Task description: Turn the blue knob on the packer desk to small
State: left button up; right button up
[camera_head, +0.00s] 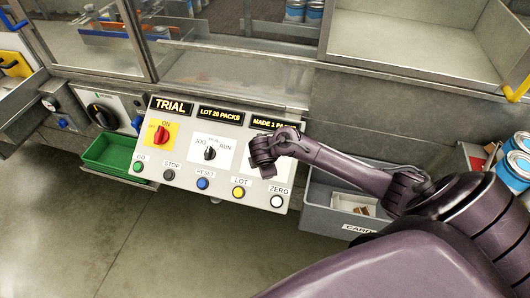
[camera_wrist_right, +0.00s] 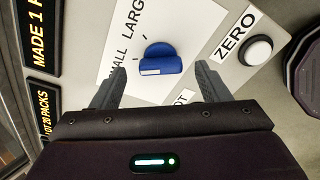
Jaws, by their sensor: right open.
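The blue knob (camera_wrist_right: 162,60) sits on a white plate on the packer desk panel (camera_head: 222,178), in the right wrist view. It has a raised bar with a white mark at its left end. The partly cut labels SMALL and LARGE (camera_wrist_right: 125,45) lie beside it. I cannot tell for certain which label the mark points at. My right gripper (camera_wrist_right: 160,74) is open, with a finger on either side of the knob and no clear contact. In the head view my right gripper (camera_head: 266,168) hides the knob. My left gripper is out of view.
A red knob (camera_head: 161,135) and a black JOG/RUN knob (camera_head: 210,154) are on the same panel. Push buttons line its lower edge, including yellow LOT (camera_head: 238,192) and white ZERO (camera_head: 277,201). A green tray (camera_head: 112,158) is at left, a grey bin (camera_head: 335,210) at right.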

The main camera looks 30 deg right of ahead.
jog(key=v, duration=0.5)
jog(key=shift+p, duration=0.4)
